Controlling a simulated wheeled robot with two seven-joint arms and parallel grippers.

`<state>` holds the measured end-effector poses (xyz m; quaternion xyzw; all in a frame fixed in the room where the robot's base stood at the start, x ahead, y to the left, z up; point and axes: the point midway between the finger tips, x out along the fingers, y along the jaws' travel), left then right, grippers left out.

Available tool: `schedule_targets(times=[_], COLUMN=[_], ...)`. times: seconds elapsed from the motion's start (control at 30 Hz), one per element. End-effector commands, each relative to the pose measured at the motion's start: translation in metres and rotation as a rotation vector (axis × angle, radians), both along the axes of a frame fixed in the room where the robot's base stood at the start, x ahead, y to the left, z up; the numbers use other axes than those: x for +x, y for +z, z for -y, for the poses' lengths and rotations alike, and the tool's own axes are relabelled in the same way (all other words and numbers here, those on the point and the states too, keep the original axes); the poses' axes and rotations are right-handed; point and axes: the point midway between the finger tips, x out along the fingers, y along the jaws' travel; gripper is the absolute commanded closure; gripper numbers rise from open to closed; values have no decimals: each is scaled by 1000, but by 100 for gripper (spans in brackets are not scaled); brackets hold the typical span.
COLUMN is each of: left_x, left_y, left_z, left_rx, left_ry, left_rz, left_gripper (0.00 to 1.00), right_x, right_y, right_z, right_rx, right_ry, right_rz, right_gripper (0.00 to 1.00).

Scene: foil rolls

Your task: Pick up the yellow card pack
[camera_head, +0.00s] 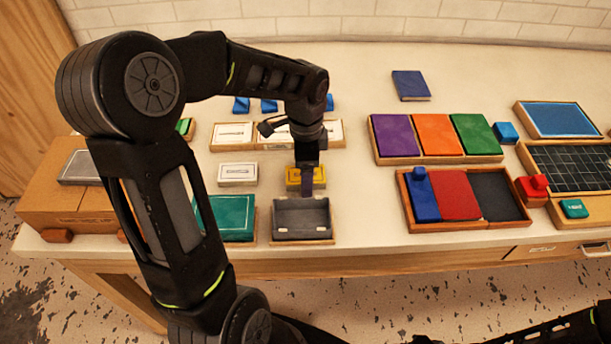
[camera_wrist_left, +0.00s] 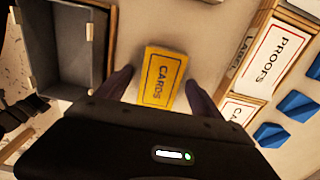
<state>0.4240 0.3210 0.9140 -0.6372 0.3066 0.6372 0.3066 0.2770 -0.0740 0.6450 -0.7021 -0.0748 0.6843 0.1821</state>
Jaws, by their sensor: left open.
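The yellow card pack (camera_head: 293,180) lies on the table just behind the grey tray, partly covered by my left gripper in the head view. In the left wrist view the pack (camera_wrist_left: 163,76) shows the word CARDS. My left gripper (camera_head: 306,184) points down over it. Its open fingers (camera_wrist_left: 157,84) stand on either side of the pack in the wrist view, with a gap visible at each side. Whether they are down at the pack's height is hard to tell. My right gripper is not in view.
A grey open tray (camera_head: 302,219) stands just in front of the pack. A white card pack (camera_head: 237,173) and a teal box (camera_head: 226,216) are to the left. A wooden label holder (camera_wrist_left: 254,52) with blue pieces lies behind. Coloured trays (camera_head: 437,158) fill the right side.

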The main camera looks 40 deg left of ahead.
Motion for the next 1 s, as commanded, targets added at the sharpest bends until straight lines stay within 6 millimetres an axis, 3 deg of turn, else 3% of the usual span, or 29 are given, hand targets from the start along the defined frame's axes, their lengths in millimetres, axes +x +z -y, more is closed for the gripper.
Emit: schedule_targets(times=[0.07,0.9,1.0], left_x=[0,0,0], left_y=[0,0,0], left_z=[0,0,0], left_rx=[0,0,1], left_ry=[0,0,0], left_rz=[0,0,1], left_gripper=[25,93,93], right_x=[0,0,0], right_y=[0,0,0], right_z=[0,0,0], right_rx=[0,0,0], right_ry=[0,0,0], right_rz=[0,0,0], right_gripper=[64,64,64])
